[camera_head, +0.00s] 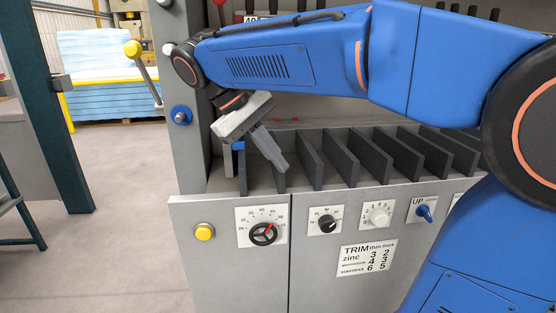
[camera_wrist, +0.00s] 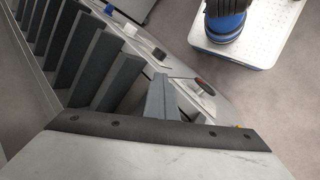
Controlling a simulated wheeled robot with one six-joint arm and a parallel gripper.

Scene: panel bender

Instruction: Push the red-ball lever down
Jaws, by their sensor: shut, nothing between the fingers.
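A red ball (camera_head: 219,2) shows at the top edge of the head view, on a dark lever partly cut off by the frame. My gripper (camera_head: 279,164) is shut and empty. It points down over the row of dark upright plates, below and to the right of the red ball, and apart from it. In the wrist view my gripper's fingers (camera_wrist: 160,92) are together above the machine's front edge. The red-ball lever does not show in the wrist view.
A lever with a yellow ball (camera_head: 132,49) sticks out at the left post. Dark upright plates (camera_head: 310,160) line the machine's ledge. The front panel carries a red-and-black dial (camera_head: 263,233), a yellow button (camera_head: 204,232) and other knobs. Open floor (camera_head: 125,200) lies left.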

